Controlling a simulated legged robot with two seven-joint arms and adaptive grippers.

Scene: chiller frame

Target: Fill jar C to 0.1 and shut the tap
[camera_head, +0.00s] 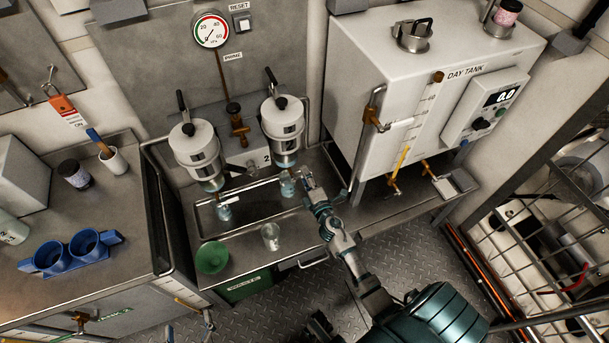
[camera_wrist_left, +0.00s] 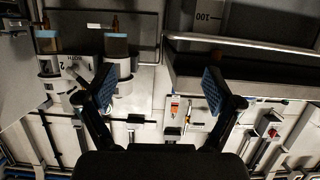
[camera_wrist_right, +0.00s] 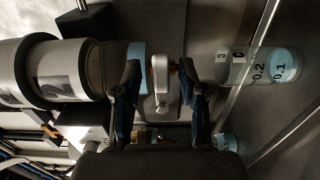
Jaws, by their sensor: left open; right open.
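Jar C (camera_wrist_right: 237,57), clear with 0.1 and 0.2 marks, stands under filter housing 2 (camera_wrist_right: 65,75). Bluish liquid (camera_wrist_right: 287,66) shows in its bottom part near the 0.1 mark; the exact level is unclear. In the head view the jar (camera_head: 287,186) is partly beside my right gripper (camera_head: 305,182). That gripper is open, its fingers (camera_wrist_right: 160,72) on either side of the pale tap lever (camera_wrist_right: 160,88); contact is unclear. I cannot tell whether the tap runs. My left gripper (camera_wrist_left: 160,88) is open and empty, away from the jars; in the head view I cannot make it out surely.
Another bluish jar (camera_head: 224,212) stands under filter housing 1 (camera_head: 196,148). The day tank (camera_head: 375,100) rises at the right, blue cups (camera_head: 50,256) at the left.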

